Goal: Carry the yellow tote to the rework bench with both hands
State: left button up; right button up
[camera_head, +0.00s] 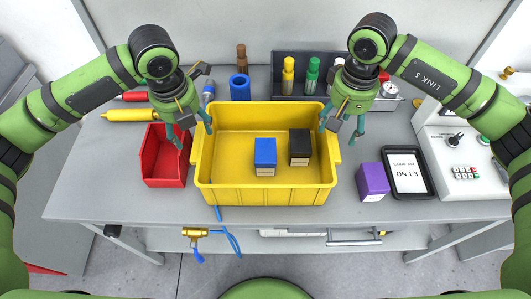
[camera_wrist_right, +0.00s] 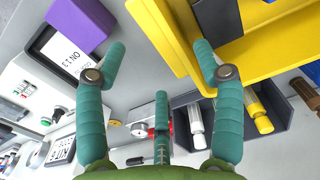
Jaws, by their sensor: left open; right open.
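The yellow tote (camera_head: 262,190) stands on the grey bench top in the head view, with a blue box (camera_head: 265,152) and a black box (camera_head: 300,143) inside it. My left gripper (camera_head: 193,135) is open above the tote's left side, by its left rim. My right gripper (camera_head: 338,125) is open at the tote's right rim. In the right wrist view my right gripper (camera_wrist_right: 157,62) has its fingers spread, and the tote's yellow wall (camera_wrist_right: 182,40) lies beside the right-hand finger. Whether that finger touches the wall I cannot tell. Which bench is the rework bench is not clear.
A red bin (camera_head: 163,168) stands close left of the tote. Marker bottles in a dark rack (camera_head: 290,60) and a blue cylinder (camera_head: 239,88) stand behind. A control box (camera_head: 462,150) fills the far right.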

aim_at(196, 140)
pick_arm(q)
jog(key=shift+w+f, duration=0.15)
jog(key=shift+f, duration=0.9)
jog(key=shift+w+f, duration=0.2)
jog(key=shift+f, duration=0.85)
jog(key=shift+w+f, duration=0.15)
jog(key=shift+f, duration=0.9)
pick_arm(e)
jog(key=shift+w+f, duration=0.15)
jog(key=shift+f, duration=3)
pick_arm(q)
jog(key=shift+s, duration=0.1)
grip_shut()
pick_arm(e)
grip_shut()
pick_arm(q)
jog(key=shift+r, duration=0.1)
